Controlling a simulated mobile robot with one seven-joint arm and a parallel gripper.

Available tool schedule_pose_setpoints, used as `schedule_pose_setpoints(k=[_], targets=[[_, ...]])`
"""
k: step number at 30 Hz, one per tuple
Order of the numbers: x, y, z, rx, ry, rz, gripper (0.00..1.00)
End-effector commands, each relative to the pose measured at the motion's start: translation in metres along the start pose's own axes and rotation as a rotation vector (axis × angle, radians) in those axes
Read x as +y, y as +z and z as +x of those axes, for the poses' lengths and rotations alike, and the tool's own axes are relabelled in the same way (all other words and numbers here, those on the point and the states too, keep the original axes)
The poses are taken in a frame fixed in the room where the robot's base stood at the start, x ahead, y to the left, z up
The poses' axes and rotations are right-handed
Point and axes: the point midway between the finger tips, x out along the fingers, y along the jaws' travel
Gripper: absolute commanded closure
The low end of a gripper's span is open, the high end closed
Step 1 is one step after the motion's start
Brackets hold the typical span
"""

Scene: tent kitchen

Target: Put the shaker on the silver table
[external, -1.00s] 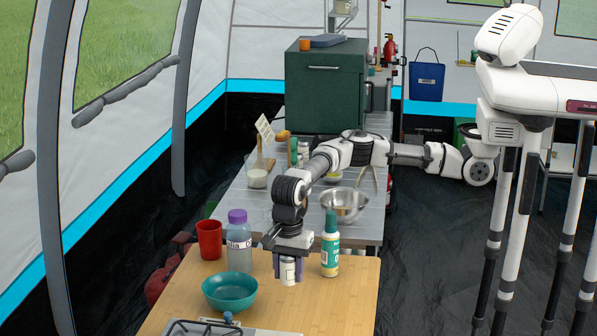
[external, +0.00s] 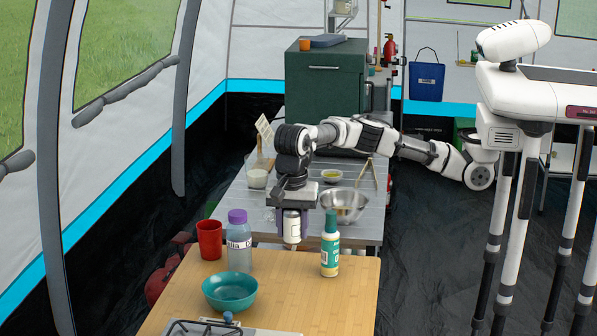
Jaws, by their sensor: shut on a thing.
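My gripper (external: 292,220) points down in the external view and is shut on a small white shaker (external: 291,228). The shaker is upright between the fingers, above the near edge of the silver table (external: 258,214), close to where the wooden table begins. I cannot tell exactly how high it hangs. The silver table is a slatted grey metal table behind the wooden table (external: 345,297).
A metal bowl (external: 345,205) stands right of my gripper on the silver table. On the wooden table stand a green-capped bottle (external: 330,250), a purple-capped bottle (external: 239,242), a red cup (external: 209,239) and a teal bowl (external: 230,291). A green cabinet (external: 324,90) stands at the back.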

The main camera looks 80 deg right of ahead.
Motion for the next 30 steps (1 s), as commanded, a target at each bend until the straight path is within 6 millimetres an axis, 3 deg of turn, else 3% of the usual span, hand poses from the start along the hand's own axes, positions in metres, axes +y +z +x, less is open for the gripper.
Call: schedule_pose_setpoints(k=[21,30], targets=[[0.12,0.042,0.063,0.006,0.005,-1.717,0.89],[0.154,0.047,0.076,-0.003,-0.004,-2.18,0.89]])
